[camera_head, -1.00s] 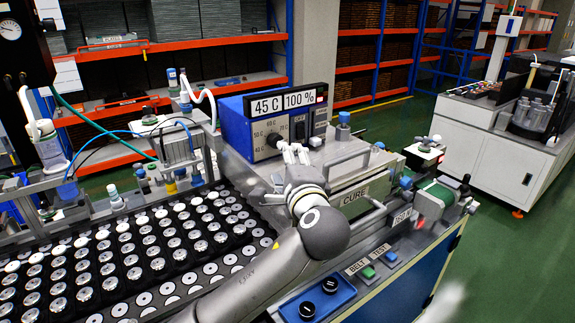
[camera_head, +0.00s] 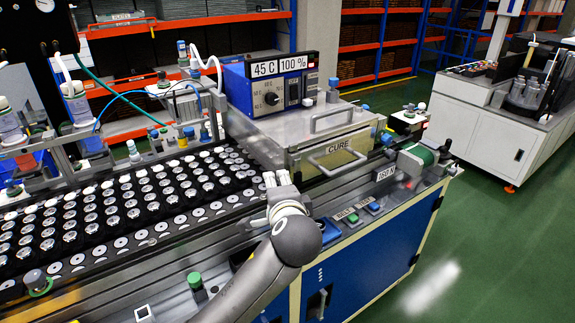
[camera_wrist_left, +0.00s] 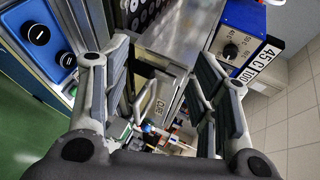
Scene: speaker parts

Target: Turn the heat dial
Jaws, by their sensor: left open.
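The heat dial (camera_head: 271,98) is a black knob on the grey front face of a blue control box (camera_head: 236,91). Its display (camera_head: 279,67) reads 45 C and 100 %. The dial shows unobstructed in the left wrist view (camera_wrist_left: 230,51), at the upper right beyond the right finger; its exact pointer angle is too small to tell. My left gripper (camera_head: 276,181) is in front of and below the box in the head view, apart from the dial. Its two fingers stand wide apart with nothing between them in the left wrist view (camera_wrist_left: 158,95). My right gripper is not in view.
The CURE chamber (camera_head: 341,152) with metal handles stands right of the gripper. Trays of speaker parts (camera_head: 110,215) fill the left. Push buttons (camera_head: 352,218) line the front edge. A blue panel with two black knobs (camera_wrist_left: 39,34) is at the wrist view's left.

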